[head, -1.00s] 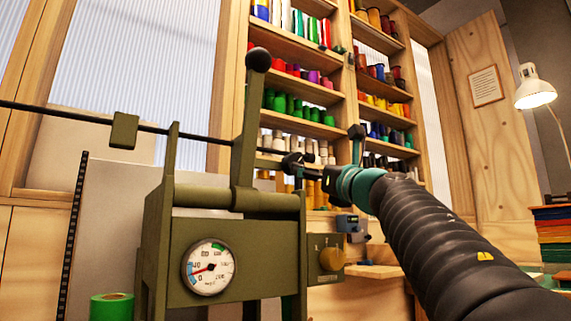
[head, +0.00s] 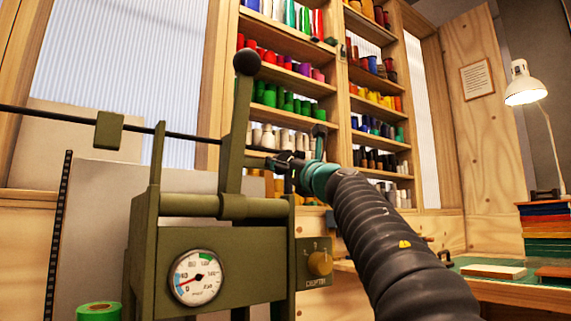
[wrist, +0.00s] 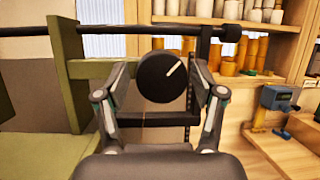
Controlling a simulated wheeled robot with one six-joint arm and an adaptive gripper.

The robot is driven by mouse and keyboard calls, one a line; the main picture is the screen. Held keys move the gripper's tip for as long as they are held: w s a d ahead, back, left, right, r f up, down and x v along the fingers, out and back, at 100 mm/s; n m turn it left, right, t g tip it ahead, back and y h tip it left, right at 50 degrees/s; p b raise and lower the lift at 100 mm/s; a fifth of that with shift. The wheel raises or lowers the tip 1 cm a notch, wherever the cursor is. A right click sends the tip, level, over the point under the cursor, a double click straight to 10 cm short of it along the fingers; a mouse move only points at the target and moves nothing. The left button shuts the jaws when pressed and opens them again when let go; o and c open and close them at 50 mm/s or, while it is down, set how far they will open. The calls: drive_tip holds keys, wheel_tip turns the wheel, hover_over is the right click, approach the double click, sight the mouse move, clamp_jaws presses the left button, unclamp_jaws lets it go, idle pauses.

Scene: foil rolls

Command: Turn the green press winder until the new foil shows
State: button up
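The olive-green press (head: 145,240) stands at the left of the head view, with a round dial and an upright lever topped by a black ball. My gripper also shows in the head view (head: 286,168), small and dark beside the press. A green foil roll (head: 98,312) is at the lower left.
A long dark bar (head: 60,113) runs across the press top. Shelves of coloured rolls (head: 285,98) stand behind. A blue device (wrist: 277,98) sits on a wooden ledge at right. A lamp (head: 525,85) and a stack of coloured sheets (head: 545,225) are at far right.

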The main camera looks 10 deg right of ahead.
drive_tip(key=c, duration=0.7)
drive_tip(key=shift+r+m+p, duration=0.25)
drive_tip(key=shift+m+p, duration=0.35)
drive_tip(key=shift+m+h+p, duration=0.4)
drive_tip(key=shift+m+h, duration=0.1)
drive_tip(key=shift+m, duration=0.2)
drive_tip(key=shift+f+m+h, duration=0.15)
drive_tip(key=shift+m+h, duration=0.35)
drive_tip(key=shift+m, duration=0.45)
drive_tip(key=shift+f+m+h, duration=0.1)
drive_tip(key=shift+m+h, duration=0.4)
drive_tip(key=shift+m, duration=0.45)
drive_tip(key=o, duration=1.2)
